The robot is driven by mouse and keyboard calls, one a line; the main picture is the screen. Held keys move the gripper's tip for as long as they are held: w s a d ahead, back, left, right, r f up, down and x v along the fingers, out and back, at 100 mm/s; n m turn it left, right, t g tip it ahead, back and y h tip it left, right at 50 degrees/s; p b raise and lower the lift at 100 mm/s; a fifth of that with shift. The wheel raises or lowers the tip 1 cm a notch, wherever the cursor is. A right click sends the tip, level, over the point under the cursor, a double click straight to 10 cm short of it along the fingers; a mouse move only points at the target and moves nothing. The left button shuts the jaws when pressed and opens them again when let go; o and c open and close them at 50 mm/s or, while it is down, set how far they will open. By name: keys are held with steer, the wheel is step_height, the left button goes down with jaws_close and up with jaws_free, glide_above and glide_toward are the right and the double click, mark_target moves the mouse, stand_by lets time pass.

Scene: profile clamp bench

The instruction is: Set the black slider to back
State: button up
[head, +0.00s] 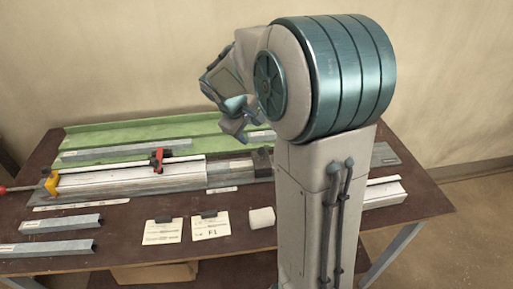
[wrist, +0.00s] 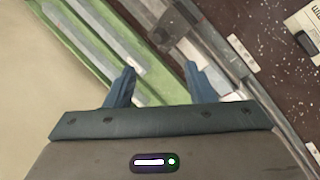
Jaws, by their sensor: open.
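The black slider (head: 262,160) is a dark block on the long grey metal rail (head: 222,171) in the head view, just left of my arm column, which may hide part of it. In the wrist view a dark block (wrist: 168,17) at the top centre looks like the same slider, cut by the frame edge. My gripper (wrist: 160,80) is open, its two blue-grey fingers apart above the bench with nothing between them. In the head view my gripper (head: 234,118) is raised above the rail, and its fingertips are partly hidden.
A red clamp (head: 157,160) and a yellow clamp (head: 51,184) sit along the rail to the left. A green tray (head: 90,136) with metal profiles lies behind.

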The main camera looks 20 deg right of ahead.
mark_target(260, 149)
steer(key=x, duration=1.3)
steer(key=shift+d+f, duration=0.1)
steer(key=shift+f, duration=0.2)
jaws_close()
